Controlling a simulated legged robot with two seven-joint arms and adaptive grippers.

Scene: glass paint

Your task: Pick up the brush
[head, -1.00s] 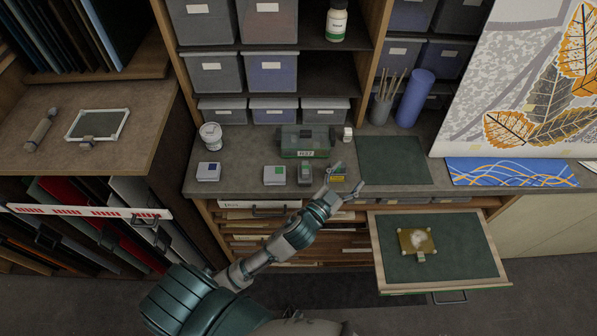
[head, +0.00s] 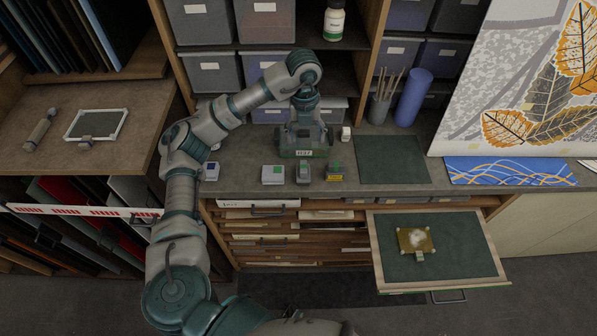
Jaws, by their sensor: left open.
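Several thin brush-like sticks (head: 386,82) stand in a grey cup (head: 379,109) at the back of the counter. I cannot tell which of them, if any, is the brush. My left gripper (head: 306,133) points down over the dark green labelled box (head: 303,153), left of the cup and apart from it. Its fingers are spread, one toward each side of the box, with nothing seen held. I cannot tell whether they touch the box, whose top is partly hidden. My right gripper is out of view.
A blue roll (head: 413,98) stands right of the cup. A dark green mat (head: 394,160) lies clear. An open drawer (head: 465,245) holds a brass-coloured piece (head: 414,240).

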